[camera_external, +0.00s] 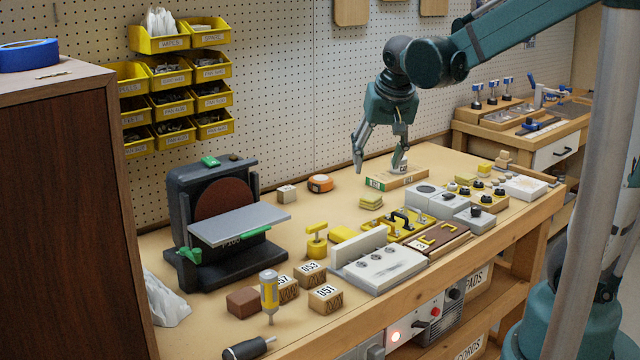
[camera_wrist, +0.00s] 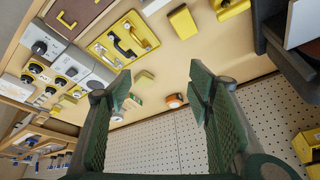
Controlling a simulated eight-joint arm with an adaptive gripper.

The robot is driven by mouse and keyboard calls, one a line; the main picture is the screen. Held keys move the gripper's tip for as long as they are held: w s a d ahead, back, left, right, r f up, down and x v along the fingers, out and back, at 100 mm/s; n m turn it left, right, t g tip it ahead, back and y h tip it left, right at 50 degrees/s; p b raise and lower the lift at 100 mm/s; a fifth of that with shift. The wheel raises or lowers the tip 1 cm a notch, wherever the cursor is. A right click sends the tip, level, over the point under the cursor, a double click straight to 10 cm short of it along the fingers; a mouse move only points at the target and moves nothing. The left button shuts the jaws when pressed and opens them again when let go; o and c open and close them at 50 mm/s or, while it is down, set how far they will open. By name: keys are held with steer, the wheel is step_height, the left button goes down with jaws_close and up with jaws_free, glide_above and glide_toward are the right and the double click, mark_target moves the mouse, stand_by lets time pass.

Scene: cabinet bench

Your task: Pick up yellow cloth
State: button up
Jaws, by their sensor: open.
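A small folded yellow stack (camera_external: 371,201), which looks like cloth, lies on the bench in front of a wooden box with a green end. It also shows in the wrist view (camera_wrist: 144,78), between my fingers in the picture. A second plain yellow piece (camera_external: 345,234) lies behind a white panel and shows near the top of the wrist view (camera_wrist: 183,22); I cannot tell whether it is cloth or a block. My gripper (camera_external: 380,168) is open and empty, pointing down above the back of the bench, behind the folded stack. It also frames the wrist view (camera_wrist: 158,88).
The wooden box (camera_external: 400,180) is close below my gripper. An orange tape roll (camera_external: 320,184) and small block stand left. A disc sander (camera_external: 225,215) fills the left bench. Switch boxes (camera_external: 433,199) and a yellow tool tray stand right. The pegboard rises behind.

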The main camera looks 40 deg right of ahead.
steer(key=w+d+f+m+g+h+p, duration=0.1)
steer(key=w+d+f+m+p, duration=0.25)
steer(key=w+d, duration=0.4)
steer(key=m+g+h+p, duration=0.1)
steer(key=m+g+p, duration=0.15)
steer(key=m, duration=0.25)
glide_toward(365, 194)
steer(key=shift+f+p, duration=0.35)
steer(key=shift+f, duration=0.1)
steer(key=shift+x, duration=1.25)
steer(key=shift+f, duration=0.15)
steer(key=shift+b+x, duration=0.7)
steer(key=shift+x, duration=1.75)
steer(key=shift+d, duration=0.1)
steer(key=shift+c, duration=0.4)
